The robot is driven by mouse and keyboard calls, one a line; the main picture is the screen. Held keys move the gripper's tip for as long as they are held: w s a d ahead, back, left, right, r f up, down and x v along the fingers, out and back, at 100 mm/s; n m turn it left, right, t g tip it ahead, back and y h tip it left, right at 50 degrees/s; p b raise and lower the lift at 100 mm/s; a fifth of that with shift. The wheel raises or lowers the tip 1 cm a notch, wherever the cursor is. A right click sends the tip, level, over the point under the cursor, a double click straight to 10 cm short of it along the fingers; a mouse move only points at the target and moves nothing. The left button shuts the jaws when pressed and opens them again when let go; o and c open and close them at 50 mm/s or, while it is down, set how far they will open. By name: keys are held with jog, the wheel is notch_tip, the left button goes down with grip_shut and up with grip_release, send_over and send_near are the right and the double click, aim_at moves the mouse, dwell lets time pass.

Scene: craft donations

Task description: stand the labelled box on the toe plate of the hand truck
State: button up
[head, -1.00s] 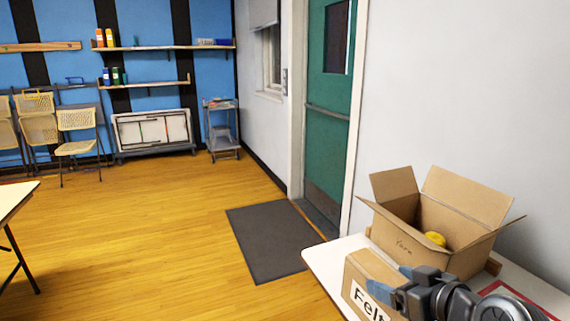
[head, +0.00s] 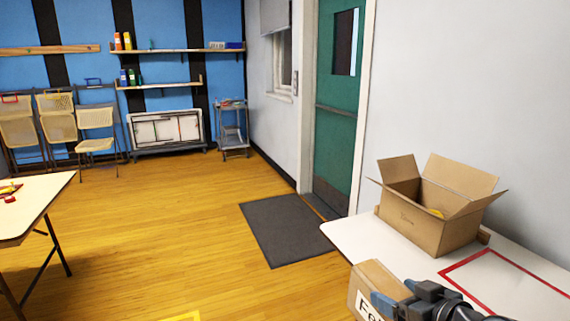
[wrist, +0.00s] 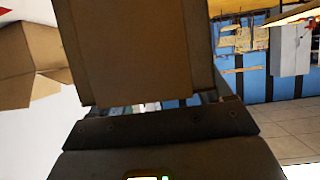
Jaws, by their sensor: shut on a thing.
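The labelled box (head: 378,275) is brown cardboard with a white label on which "Fe" is readable; the rest is cut off by the lower edge of the head view. My gripper (head: 395,300) is shut on it. In the wrist view the box (wrist: 130,50) fills the upper middle, between the fingers of my gripper (wrist: 155,105). In the head view it overlaps the front edge of the white table; I cannot tell its height. The hand truck and its toe plate are not seen in either view.
An open carton (head: 430,228) stands on the white table (head: 350,235), beside a red outline (head: 500,270). A dark mat (head: 290,230) lies before the green door (head: 338,110). Another table (head: 35,205) is at left.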

jog(key=s+f+m+h, duration=0.1)
jog(key=f, duration=0.2)
jog(key=s+f+m+h, duration=0.1)
jog(key=s+f, duration=0.1)
jog(key=f, duration=0.2)
jog(key=s+d+f+h, duration=0.1)
jog(key=f, duration=0.2)
jog(key=shift+s+f+m+t, duration=0.2)
jog(key=shift+f+m+t, duration=0.1)
jog(key=shift+m+t, duration=0.1)
jog(key=s+a+f+m+h, duration=0.1)
jog(key=s+f, duration=0.6)
jog(key=f, duration=0.1)
jog(key=shift+s+a+f, duration=0.25)
